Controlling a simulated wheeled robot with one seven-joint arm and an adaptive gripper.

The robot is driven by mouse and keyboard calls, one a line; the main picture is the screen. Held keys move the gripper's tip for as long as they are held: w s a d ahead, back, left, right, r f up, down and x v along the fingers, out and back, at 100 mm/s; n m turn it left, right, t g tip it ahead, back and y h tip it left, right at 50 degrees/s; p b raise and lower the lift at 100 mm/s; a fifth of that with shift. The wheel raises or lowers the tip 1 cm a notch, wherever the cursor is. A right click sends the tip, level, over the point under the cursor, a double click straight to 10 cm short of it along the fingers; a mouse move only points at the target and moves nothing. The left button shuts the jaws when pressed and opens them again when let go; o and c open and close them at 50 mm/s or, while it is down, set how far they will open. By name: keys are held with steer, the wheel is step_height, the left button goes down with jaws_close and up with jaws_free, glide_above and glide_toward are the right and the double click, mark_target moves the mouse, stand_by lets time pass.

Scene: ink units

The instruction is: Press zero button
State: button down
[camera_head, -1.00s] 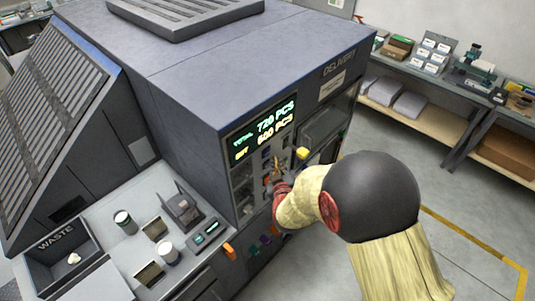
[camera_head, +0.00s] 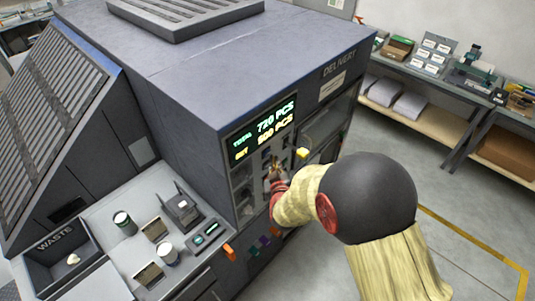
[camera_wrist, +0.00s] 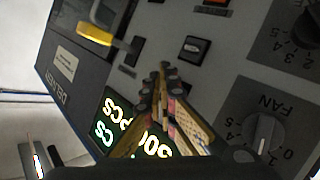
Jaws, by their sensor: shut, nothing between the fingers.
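The machine's control panel (camera_head: 240,172) is on its front face below a lit display (camera_head: 263,127) that reads "720 PCS" on its upper line. My gripper (camera_head: 274,163) is at the panel just under the display. In the wrist view my shut, empty gripper (camera_wrist: 163,70) points at the panel, its tips a little short of a black square button (camera_wrist: 193,48) in the picture. A second dark button or switch (camera_wrist: 132,50) lies to the left. No zero label is readable, so I cannot tell which button is zero. Contact with the panel cannot be told.
A yellow handle (camera_wrist: 97,33) sticks out near the panel's edge. Dark knobs, one at the FAN label (camera_wrist: 265,130), are to the right. A counter (camera_head: 100,190) with cups and a waste bin (camera_head: 68,262) stands left of the panel. The floor at right is open.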

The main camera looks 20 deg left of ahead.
steer(key=shift+a, duration=0.1)
stand_by(0.6)
steer(key=shift+w+a+b, duration=0.2)
steer(key=shift+a+b, duration=0.1)
steer(key=shift+b, duration=0.05)
steer(key=shift+w+a+b, duration=0.15)
steer(key=shift+a+b, duration=0.15)
steer(key=shift+a, duration=0.2)
stand_by(0.7)
steer(key=shift+d, duration=0.15)
steer(key=shift+s+d+b, duration=0.3)
steer(key=shift+s+d, duration=0.05)
steer(key=shift+d, duration=0.35)
steer(key=shift+d, duration=0.1)
steer(key=shift+s+d+b, duration=0.2)
steer(key=shift+s+d, duration=0.1)
steer(key=shift+d, duration=0.45)
steer(key=shift+s+d+b, duration=0.2)
steer(key=shift+s+d, duration=0.15)
steer(key=shift+d, duration=0.4)
steer(key=shift+s+d+b, duration=0.2)
steer(key=shift+s+d, duration=0.1)
steer(key=shift+d, duration=0.45)
